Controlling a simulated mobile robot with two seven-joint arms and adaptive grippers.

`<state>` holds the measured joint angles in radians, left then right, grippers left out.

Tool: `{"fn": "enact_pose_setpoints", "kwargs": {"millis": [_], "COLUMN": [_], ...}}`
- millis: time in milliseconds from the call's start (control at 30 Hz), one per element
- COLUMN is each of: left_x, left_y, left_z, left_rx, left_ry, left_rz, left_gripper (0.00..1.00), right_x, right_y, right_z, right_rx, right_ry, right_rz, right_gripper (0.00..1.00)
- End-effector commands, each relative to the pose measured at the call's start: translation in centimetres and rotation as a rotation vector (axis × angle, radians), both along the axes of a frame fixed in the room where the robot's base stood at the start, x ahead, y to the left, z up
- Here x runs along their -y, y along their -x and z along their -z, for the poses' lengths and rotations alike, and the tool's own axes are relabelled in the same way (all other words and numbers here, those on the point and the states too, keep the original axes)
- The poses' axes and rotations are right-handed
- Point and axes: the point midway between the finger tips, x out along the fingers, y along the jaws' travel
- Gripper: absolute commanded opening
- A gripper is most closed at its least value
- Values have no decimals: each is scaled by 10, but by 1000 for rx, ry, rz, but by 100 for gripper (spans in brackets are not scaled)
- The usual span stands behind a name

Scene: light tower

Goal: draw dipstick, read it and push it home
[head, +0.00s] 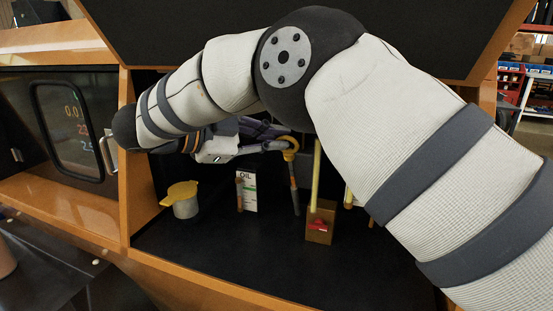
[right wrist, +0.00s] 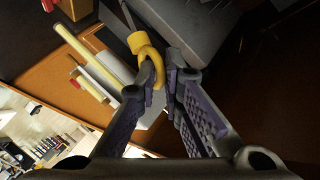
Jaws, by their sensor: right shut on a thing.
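The dipstick's yellow ring handle (head: 289,146) is near the middle of the head view, above a thin dark tube (head: 295,196) in the bay. In the right wrist view the yellow handle (right wrist: 146,52) is between the fingertips. My right gripper (head: 272,145) reaches it from the left and is shut on it; it also shows in the right wrist view (right wrist: 160,86). I cannot tell how far the dipstick sits in its tube, and no oil mark is readable. A white card marked OIL (head: 250,193) stands left of the tube. My left gripper is not in view.
A grey can with a yellow cap (head: 184,200) stands left in the bay. A brown box with a red mark (head: 320,222) and yellow rods (head: 315,178) are right of the tube. The orange frame (head: 122,190) edges the bay; my right arm covers much of the view.

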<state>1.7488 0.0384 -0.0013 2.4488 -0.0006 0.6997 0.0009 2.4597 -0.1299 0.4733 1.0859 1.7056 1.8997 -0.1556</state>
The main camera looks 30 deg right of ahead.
Motion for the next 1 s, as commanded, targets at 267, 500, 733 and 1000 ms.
{"fn": "enact_pose_setpoints", "kwargs": {"millis": [267,500,733,1000], "left_x": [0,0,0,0], "left_y": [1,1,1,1], "left_z": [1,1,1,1], "left_rx": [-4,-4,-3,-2], "left_ry": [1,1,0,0], "left_rz": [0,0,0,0], "left_gripper": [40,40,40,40], "right_x": [-3,-2,-3,-53], "right_y": [2,2,1,1], "right_z": [8,6,4,-8], "right_rx": [-23,-18,-14,-14], "right_ry": [-9,-7,-6,-8], "right_rz": [2,2,1,-1], "right_gripper": [0,35,35,35]}}
